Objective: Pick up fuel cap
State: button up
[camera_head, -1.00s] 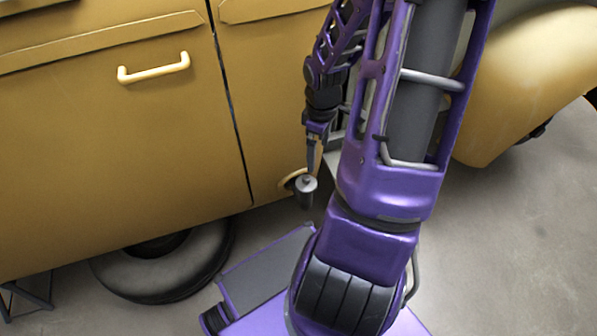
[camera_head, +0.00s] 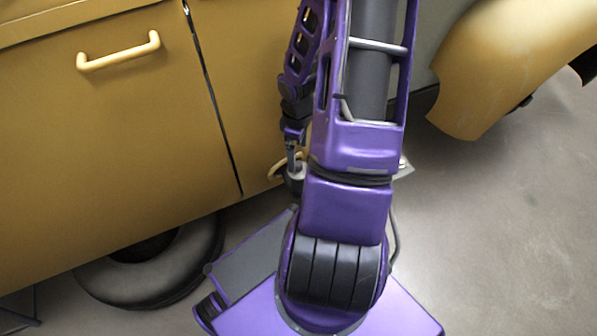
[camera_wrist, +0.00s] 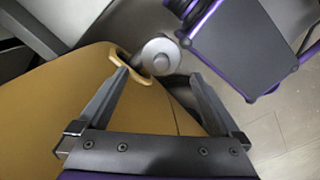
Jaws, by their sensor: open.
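The fuel cap (camera_head: 296,178) is a grey, round, stubby piece that sticks out from a yellow-rimmed opening low on the yellow vehicle body. In the wrist view the cap (camera_wrist: 160,57) shows its pale round end with a small knob, just beyond and between my fingertips. My gripper (camera_wrist: 160,77) is open, with one finger on each side of the cap's line, and nothing is held. In the head view my gripper (camera_head: 291,158) is right above the cap, and my arm hides part of that area. Contact cannot be told.
The yellow door with its handle (camera_head: 118,52) is at the left. A dark tyre (camera_head: 155,270) lies below the body. A yellow fender (camera_head: 510,60) is at the upper right. The grey floor (camera_head: 500,230) at the right is clear.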

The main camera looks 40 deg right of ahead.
aim_at(299, 163)
notch_tip(299, 163, down, 6)
jog(key=shift+s+r+b, duration=0.1)
jog(key=shift+s+b, duration=0.05)
jog(key=shift+b, duration=1)
jog(key=c, duration=1.2)
jog(key=shift+o, duration=0.2)
jog(key=shift+r, duration=0.15)
